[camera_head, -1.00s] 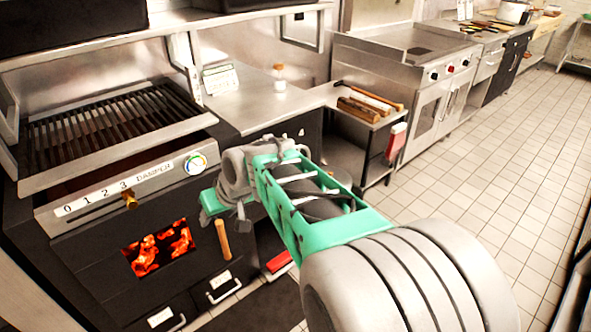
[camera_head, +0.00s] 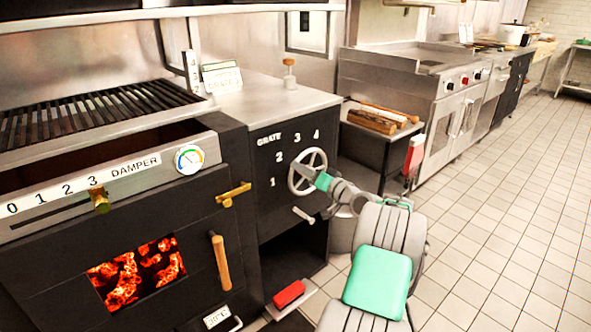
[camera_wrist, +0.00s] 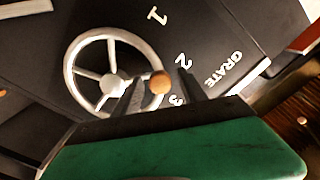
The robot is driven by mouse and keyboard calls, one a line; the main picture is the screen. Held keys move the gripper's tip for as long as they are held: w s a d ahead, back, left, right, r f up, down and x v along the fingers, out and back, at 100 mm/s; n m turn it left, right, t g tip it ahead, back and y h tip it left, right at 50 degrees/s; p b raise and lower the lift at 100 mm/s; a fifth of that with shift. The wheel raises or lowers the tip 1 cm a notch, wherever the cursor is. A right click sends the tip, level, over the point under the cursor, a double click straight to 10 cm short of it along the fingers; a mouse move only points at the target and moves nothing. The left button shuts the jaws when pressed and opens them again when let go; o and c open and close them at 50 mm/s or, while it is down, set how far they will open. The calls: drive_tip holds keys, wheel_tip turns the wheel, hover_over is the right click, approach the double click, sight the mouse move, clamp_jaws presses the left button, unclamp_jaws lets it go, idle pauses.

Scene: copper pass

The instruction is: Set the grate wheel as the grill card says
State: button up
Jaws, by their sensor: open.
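The grate wheel (camera_head: 308,171) is a pale spoked handwheel on the dark panel right of the grill. The word GRATE and the numbers 1, 2, 3 and 4 stand around it. It also shows in the wrist view (camera_wrist: 112,87), with a round wooden knob (camera_wrist: 160,82) at its rim. My gripper (camera_head: 322,181) is at the wheel's right side. In the wrist view its open fingers (camera_wrist: 163,92) lie on either side of the knob; I cannot tell if they touch it. The grill card (camera_head: 221,76) stands on the steel counter; its writing is too small to read.
A damper slider (camera_head: 101,200) with a dial (camera_head: 189,159) is on the grill front. Below are glowing coals (camera_head: 137,275) and a wooden door handle (camera_head: 221,262). A pale lever (camera_head: 304,214) sits under the wheel. A red block (camera_head: 289,294) lies low. The tiled floor at right is clear.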

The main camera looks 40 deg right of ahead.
drive_tip(key=w, duration=0.3)
drive_tip(key=shift+w+a, duration=0.1)
drive_tip(key=shift+w, duration=0.3)
clamp_jaws()
idle(1.1)
